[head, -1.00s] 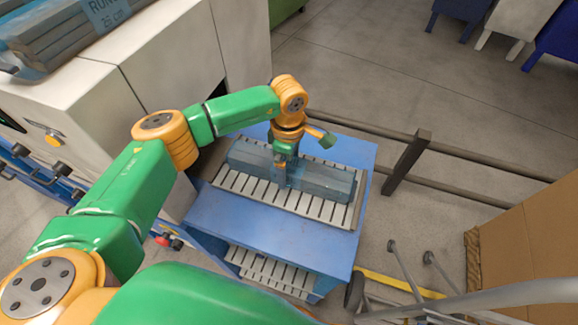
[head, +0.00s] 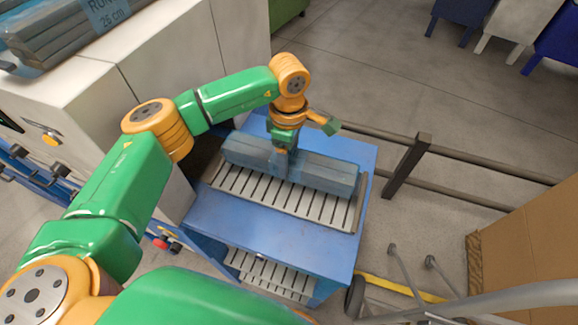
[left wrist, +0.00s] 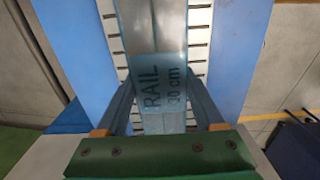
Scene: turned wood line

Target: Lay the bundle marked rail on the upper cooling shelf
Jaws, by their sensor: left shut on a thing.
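The bundle marked rail (head: 325,172) is a long grey-blue wrapped bundle; its "RAIL" and "30 cm" print shows in the left wrist view (left wrist: 163,55). My left gripper (head: 284,160) is shut across its middle from above; in the left wrist view the fingers (left wrist: 165,105) flank it. The bundle is roughly level over the slatted upper shelf (head: 270,200) of a blue stand, lengthwise along the slatted bed. It looks raised a little, though its underside is hidden. The slatted lower shelf (head: 270,275) shows bare in part. My right gripper is not in view.
A pale cabinet (head: 165,60) stands left of the stand, with another wrapped bundle (head: 75,40) on top. A dark rail fence (head: 410,165) runs behind and right of the stand. A cardboard box (head: 535,235) and cart tubing (head: 430,310) are at the lower right.

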